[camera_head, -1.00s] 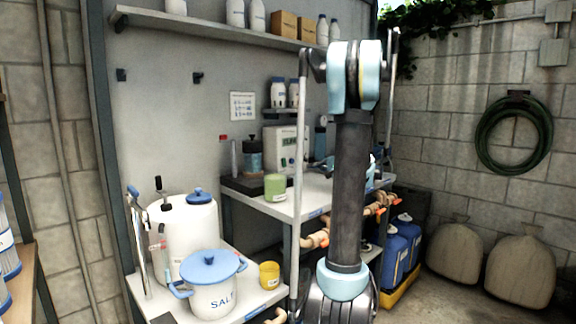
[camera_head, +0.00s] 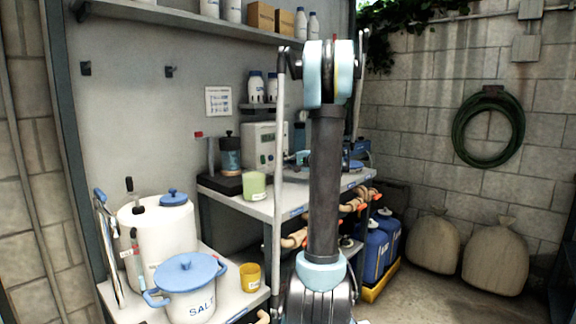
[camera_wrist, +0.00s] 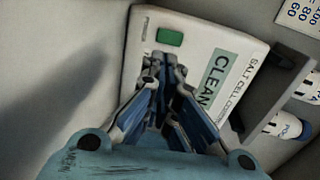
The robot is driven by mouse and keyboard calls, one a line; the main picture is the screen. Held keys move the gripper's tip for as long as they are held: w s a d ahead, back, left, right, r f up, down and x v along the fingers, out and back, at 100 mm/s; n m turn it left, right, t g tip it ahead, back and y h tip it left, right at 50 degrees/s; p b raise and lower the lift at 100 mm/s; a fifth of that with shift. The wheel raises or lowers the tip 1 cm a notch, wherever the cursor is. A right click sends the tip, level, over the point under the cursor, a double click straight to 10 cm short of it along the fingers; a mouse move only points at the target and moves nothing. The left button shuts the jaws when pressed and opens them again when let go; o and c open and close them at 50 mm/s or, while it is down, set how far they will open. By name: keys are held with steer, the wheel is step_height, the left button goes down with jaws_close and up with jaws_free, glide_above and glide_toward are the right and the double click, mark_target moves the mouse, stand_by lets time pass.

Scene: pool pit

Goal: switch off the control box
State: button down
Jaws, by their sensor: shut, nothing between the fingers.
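The control box (camera_head: 262,146) is a pale box on the upper shelf of the bench against the grey wall, partly behind my arm in the head view. In the wrist view the control box (camera_wrist: 195,22) fills the middle, tilted, with a grey-green "CLEAN" label and "SALT CELL" lettering. A green rectangular switch or window (camera_wrist: 169,37) is on its face; I cannot tell its state. My gripper (camera_wrist: 163,64) is shut and empty, its fingertips just below the green part in the picture. I cannot tell whether they touch the box. The fingers hide the box's lower middle.
A salt pot (camera_head: 188,290) and a white tank (camera_head: 158,240) are on the lower left bench. White bottles (camera_wrist: 289,126) show at the wrist view's right. Floor shows at right, near sacks (camera_head: 495,257).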

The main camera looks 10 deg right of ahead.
steer(key=x, duration=0.9)
steer(key=shift+w+a, duration=0.1)
steer(key=shift+a, duration=0.05)
steer(key=shift+f, duration=0.1)
steer(key=shift+w+a+f, duration=0.15)
steer(key=shift+w+a, duration=0.05)
steer(key=shift+w, duration=0.05)
steer(key=shift+s, duration=0.1)
steer(key=shift+s+d+f, duration=0.1)
steer(key=shift+s+d, duration=0.05)
steer(key=shift+s, duration=0.1)
steer(key=s+d, duration=0.2)
steer(key=s, duration=0.1)
steer(key=s+d+f, duration=0.1)
steer(key=s+d, duration=0.2)
steer(key=s, duration=0.1)
steer(key=s+d+f, duration=0.1)
steer(key=s+d, duration=0.2)
steer(key=shift+s+f, duration=0.2)
